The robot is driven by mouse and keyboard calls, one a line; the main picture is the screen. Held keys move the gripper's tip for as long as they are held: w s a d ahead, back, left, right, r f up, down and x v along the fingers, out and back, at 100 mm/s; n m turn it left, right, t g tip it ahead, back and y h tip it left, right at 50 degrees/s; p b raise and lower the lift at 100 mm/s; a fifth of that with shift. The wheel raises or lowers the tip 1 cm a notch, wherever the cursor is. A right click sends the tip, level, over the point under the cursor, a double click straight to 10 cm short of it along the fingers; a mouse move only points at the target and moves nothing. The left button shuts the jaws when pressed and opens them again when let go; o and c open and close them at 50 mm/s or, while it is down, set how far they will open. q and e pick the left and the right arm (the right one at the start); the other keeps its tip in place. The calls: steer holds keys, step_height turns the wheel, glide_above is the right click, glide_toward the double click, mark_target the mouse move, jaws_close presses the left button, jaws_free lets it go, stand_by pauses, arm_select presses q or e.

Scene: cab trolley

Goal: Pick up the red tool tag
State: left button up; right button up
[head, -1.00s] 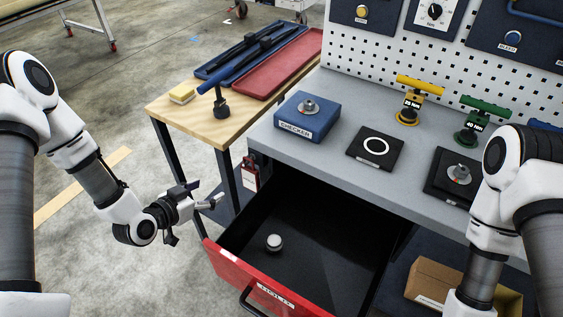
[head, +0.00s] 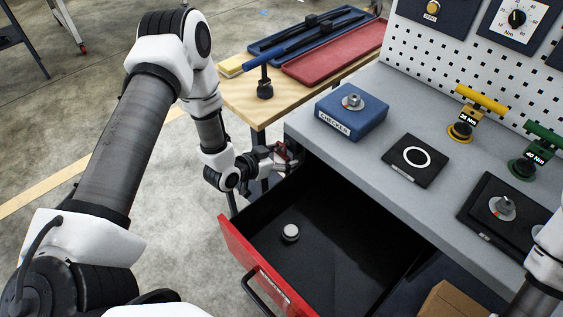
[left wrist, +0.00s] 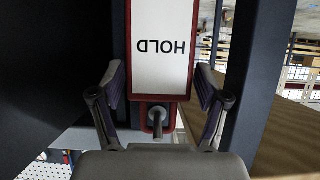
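The red tool tag (left wrist: 162,88) has a white face with the word HOLD, upside down in the left wrist view. A loop at its end sits around a grey peg (left wrist: 157,127). In the head view the tag is mostly hidden behind my left gripper (head: 287,158), beside the bench by the drawer's far left corner. In the left wrist view my left gripper (left wrist: 160,76) is open, with one finger on each side of the tag and a gap showing at both sides. My right gripper is out of view; only part of its arm shows at the right edge.
The open red drawer (head: 262,270), with a small white-topped knob (head: 290,232) inside, lies right of my left gripper. A wooden side table (head: 240,98) stands behind it. Dark posts (left wrist: 245,80) flank the tag. The grey bench (head: 350,150) carries a blue checker block (head: 350,112).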

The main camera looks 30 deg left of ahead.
arm_select(q)
steer(key=c, duration=0.8)
steer(key=shift+r, duration=0.1)
steer(key=shift+c, duration=0.2)
